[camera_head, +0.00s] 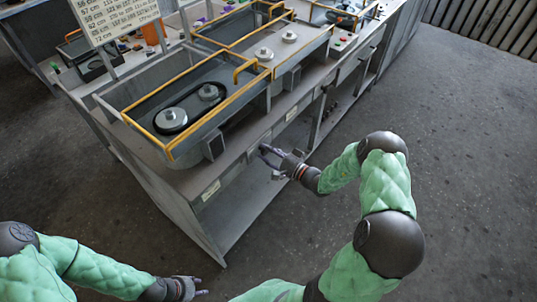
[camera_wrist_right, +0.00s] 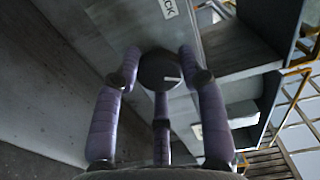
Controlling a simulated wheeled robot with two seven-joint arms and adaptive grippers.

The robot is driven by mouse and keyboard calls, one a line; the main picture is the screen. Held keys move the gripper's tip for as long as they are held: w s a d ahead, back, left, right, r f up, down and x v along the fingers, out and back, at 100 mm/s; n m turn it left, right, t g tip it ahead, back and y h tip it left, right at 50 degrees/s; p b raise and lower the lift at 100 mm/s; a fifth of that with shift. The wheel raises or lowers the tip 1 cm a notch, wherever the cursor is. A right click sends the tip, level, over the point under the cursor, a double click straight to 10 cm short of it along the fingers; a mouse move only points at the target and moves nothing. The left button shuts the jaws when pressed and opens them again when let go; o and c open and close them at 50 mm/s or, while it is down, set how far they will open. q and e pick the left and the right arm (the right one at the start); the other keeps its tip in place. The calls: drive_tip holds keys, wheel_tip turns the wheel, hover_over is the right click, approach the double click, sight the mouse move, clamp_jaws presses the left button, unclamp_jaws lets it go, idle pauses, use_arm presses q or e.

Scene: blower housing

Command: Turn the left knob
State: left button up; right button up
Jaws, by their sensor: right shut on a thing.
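A round dark knob (camera_wrist_right: 159,70) with a short white mark sits on the grey front panel in the right wrist view. The purple fingers of my right gripper (camera_head: 269,153) close around it, with one finger on each side and a third below. In the head view this gripper reaches the front face of the bench from the right, and its fingers hide the knob. My left gripper (camera_head: 190,288) is low at the bottom of the head view, away from the bench. Its fingers are too small to tell their opening.
The grey bench (camera_head: 190,182) has yellow-railed trays on top. A tray with two round silver pieces joined by a black belt (camera_head: 188,108) lies above the panel. A white label (camera_wrist_right: 168,8) is on the panel. The floor (camera_head: 455,150) at right is clear.

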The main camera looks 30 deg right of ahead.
drive_tip(key=shift+s+a+f+n+b, duration=0.1)
drive_tip(key=shift+a+n+b, duration=0.25)
drive_tip(key=shift+n, duration=0.25)
drive_tip(key=shift+s+a+f, duration=0.1)
drive_tip(key=shift+a+f, duration=0.05)
drive_tip(key=o, duration=1.1)
drive_tip(key=shift+a, duration=0.1)
drive_tip(key=shift+o, duration=0.2)
drive_tip(key=shift+d, duration=0.2)
drive_tip(key=shift+d, duration=0.1)
drive_tip(key=shift+s+d, duration=0.15)
drive_tip(key=shift+s, duration=0.1)
drive_tip(key=v, duration=1.1)
